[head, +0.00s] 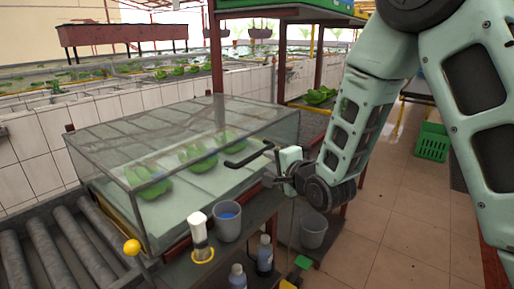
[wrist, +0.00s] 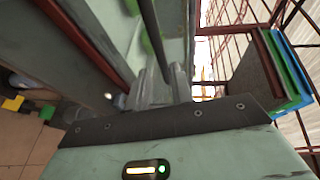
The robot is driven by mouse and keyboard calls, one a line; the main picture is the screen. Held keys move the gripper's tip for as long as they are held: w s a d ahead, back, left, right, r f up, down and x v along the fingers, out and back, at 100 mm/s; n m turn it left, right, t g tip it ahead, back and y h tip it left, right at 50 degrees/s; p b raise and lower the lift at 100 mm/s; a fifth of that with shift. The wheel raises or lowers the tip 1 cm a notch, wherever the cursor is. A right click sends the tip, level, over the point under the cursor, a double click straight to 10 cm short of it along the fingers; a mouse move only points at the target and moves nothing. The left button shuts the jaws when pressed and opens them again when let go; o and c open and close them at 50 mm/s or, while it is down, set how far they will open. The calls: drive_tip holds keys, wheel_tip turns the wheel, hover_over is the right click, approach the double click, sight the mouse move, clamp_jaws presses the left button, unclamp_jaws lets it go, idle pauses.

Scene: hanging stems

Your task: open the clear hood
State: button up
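The clear hood (head: 150,205) is a glass-like box sitting low over a pale tray, with several green lettuce heads (head: 198,157) visible through it. A dark bent bar (head: 248,157), which looks like the hood's handle, stands out at its right front side. My gripper (head: 277,158) is at the right end of this bar, close beside the hood. In the wrist view the grey fingertips (wrist: 165,85) are near the middle, beside a pale panel edge. I cannot tell whether they touch or hold the bar.
A grey cup (head: 228,222) and a white cylinder (head: 199,232) stand on the ledge before the hood. Bottles (head: 265,255) and a grey bucket (head: 314,231) are lower down. Rollers (head: 75,250) lie at left. A green crate (head: 433,142) stands on the tiled floor, largely clear at right.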

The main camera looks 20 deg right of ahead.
sight(259, 155)
drive_tip(key=p+x, duration=0.1)
drive_tip(key=x, duration=0.7)
clamp_jaws()
